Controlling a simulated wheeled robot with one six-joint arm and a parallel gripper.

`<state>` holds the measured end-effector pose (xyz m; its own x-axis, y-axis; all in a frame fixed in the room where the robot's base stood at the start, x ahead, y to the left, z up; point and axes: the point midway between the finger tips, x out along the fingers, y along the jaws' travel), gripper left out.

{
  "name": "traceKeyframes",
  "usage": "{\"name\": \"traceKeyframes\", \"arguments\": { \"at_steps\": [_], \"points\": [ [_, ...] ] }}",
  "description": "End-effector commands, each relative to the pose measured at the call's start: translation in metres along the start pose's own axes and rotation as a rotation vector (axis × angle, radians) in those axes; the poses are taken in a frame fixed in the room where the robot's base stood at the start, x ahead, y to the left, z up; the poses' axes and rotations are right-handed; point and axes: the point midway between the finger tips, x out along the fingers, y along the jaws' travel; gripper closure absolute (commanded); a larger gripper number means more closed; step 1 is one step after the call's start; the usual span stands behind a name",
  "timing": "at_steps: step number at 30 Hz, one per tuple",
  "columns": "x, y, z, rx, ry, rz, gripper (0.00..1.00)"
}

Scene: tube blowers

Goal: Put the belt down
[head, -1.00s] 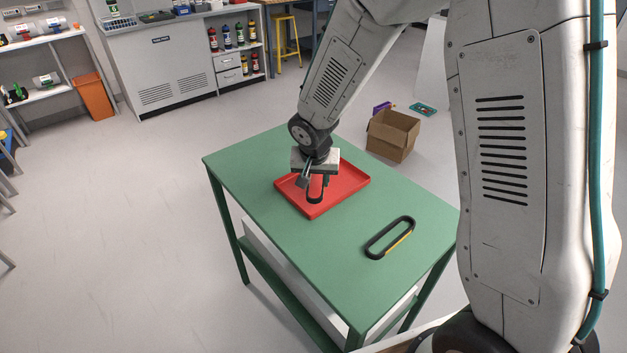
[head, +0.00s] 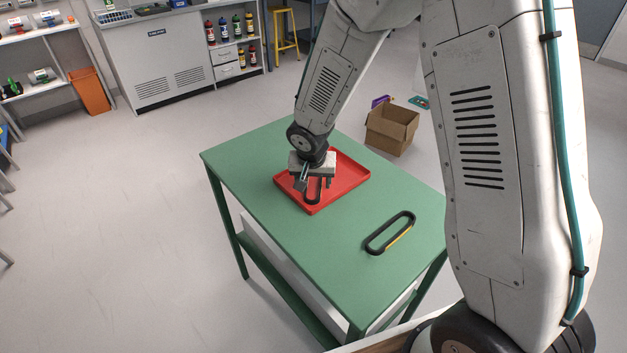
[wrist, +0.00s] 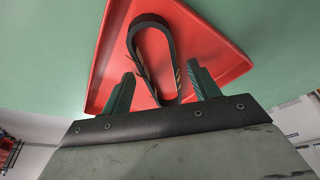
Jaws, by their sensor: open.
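A black belt loop (wrist: 151,40) lies in the red tray (wrist: 112,80) in the wrist view. In the head view this belt (head: 313,190) shows partly below my gripper, inside the red tray (head: 345,184). My gripper (head: 314,186) is open above the tray. In the wrist view its two fingers (wrist: 160,82) stand apart on either side of the belt's near end, with gaps between them and the belt. A second black belt (head: 390,233) with a yellow strip lies on the green table (head: 268,235), to the right of the tray.
An open cardboard box (head: 391,130) stands on the floor behind the table. A grey cabinet (head: 165,62) and shelves with bottles are at the back. The table top is clear to the left of the tray.

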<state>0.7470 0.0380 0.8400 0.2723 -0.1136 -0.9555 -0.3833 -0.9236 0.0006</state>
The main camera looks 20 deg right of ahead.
Motion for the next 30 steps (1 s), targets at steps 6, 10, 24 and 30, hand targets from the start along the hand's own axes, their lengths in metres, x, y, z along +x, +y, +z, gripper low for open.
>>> {"name": "traceKeyframes", "arguments": {
  "at_steps": [6,10,24,30],
  "points": [
    [-0.034,-0.001,-0.001,0.0,0.004,-0.004,0.39],
    [-0.063,-0.001,-0.001,0.001,0.005,-0.004,0.39],
    [-0.118,0.0,0.0,0.0,0.001,-0.001,0.39],
    [-0.134,0.011,0.001,-0.01,0.001,0.005,0.39]
  ]
}}
